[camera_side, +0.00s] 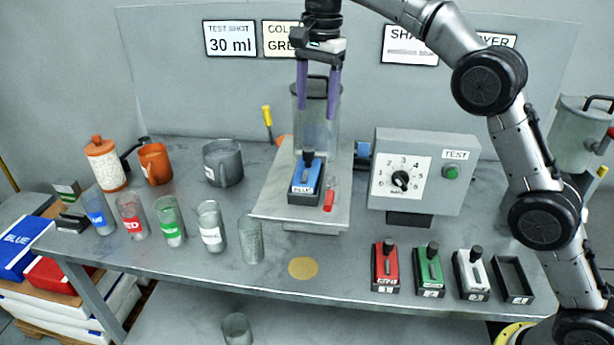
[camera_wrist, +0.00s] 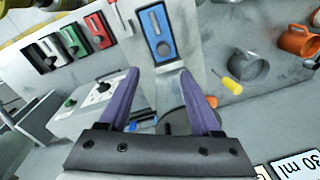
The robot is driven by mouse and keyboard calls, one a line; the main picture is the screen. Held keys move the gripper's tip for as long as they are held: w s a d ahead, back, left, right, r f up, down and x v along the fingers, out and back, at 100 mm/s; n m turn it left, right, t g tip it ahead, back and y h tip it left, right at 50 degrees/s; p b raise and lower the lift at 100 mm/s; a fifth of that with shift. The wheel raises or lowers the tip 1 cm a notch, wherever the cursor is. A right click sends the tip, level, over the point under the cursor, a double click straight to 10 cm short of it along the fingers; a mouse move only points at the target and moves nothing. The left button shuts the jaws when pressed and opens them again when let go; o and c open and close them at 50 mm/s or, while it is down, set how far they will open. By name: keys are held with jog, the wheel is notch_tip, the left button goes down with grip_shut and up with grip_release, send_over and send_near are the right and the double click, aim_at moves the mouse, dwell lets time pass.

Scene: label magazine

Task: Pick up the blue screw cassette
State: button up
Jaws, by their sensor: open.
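The blue screw cassette (camera_side: 299,186), in a black frame with a dark knob at its back end, lies on the grey raised platform (camera_side: 272,205) in the side view. It also shows in the wrist view (camera_wrist: 163,46), top centre, beyond the fingertips. My gripper (camera_side: 317,112) is open and empty, its purple fingers pointing down above and behind the cassette, in front of a clear cylinder. In the wrist view my gripper (camera_wrist: 158,73) has its fingers spread wide, apart from the cassette.
Red (camera_side: 378,268), green (camera_side: 424,270) and white (camera_side: 464,273) cassettes stand at the front right beside an empty black holder (camera_side: 512,280). A grey dial box (camera_side: 440,195) stands right of the platform. Several labelled cups and a grey mug (camera_side: 224,165) stand left.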

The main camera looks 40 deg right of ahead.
send_over(308, 149)
jog(key=shift+g, duration=0.4)
notch_tip(308, 149, down, 4)
jog(key=shift+f, duration=3.65)
grip_shut()
jog(key=shift+r, duration=0.1)
